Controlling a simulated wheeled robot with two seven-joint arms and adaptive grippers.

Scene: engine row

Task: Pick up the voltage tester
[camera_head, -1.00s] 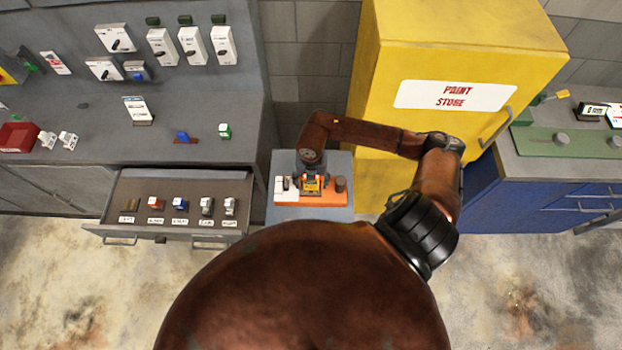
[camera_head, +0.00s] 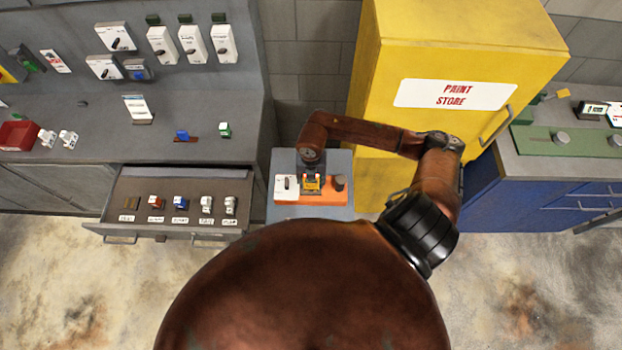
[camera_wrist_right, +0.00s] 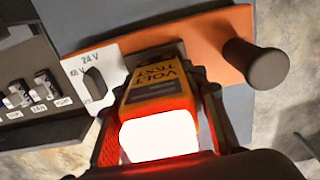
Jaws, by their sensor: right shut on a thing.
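The voltage tester is a yellow-orange box marked "VOLT TEST" (camera_wrist_right: 160,85) with a glowing white end facing the right wrist camera. It also shows small in the head view (camera_head: 312,184). My right gripper (camera_wrist_right: 160,125) has a finger on each side of it and is shut on it. In the head view my right gripper (camera_head: 311,178) is over the orange base (camera_head: 290,199) on the small grey stand. Whether the tester touches the base is hard to tell. My left gripper is not in view.
Beside the tester on the orange base are a white switch plate (camera_head: 286,187) marked 24 V and 48 V, and a dark round post (camera_head: 339,184). An open drawer (camera_head: 180,227) with several small parts is at left. A yellow cabinet (camera_head: 450,60) stands close at right.

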